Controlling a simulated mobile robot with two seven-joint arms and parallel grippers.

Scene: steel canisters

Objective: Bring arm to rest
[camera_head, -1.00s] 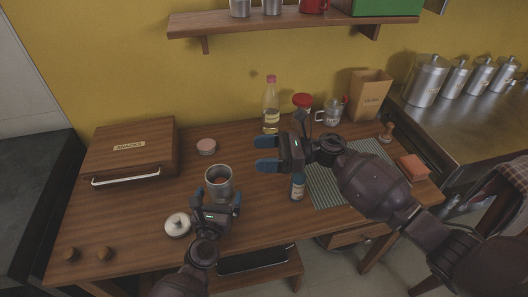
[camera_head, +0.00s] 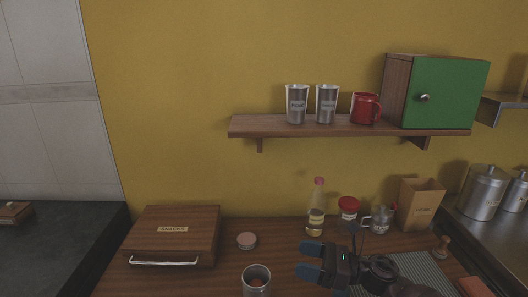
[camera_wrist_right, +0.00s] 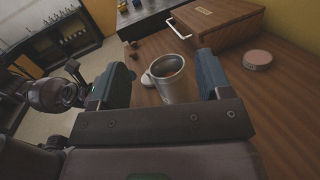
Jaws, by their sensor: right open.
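My right gripper (camera_head: 309,261) is open and empty above the wooden table, at the bottom of the head view. In the right wrist view its two blue-padded fingers stand wide apart. An open steel canister (camera_wrist_right: 170,82) shows between and beyond the fingers, with something brownish inside. It also shows at the bottom edge of the head view (camera_head: 257,284), left of my right gripper and apart from it. A pale lid (camera_wrist_right: 147,79) lies beside the canister. My left arm shows at the left of the right wrist view, with its gripper (camera_wrist_right: 76,74) small and its jaws unclear.
A wooden snacks box (camera_head: 176,238) and a pinkish round tin (camera_head: 247,241) stand on the left of the table (camera_head: 205,281). A shelf (camera_head: 340,126) hangs above.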

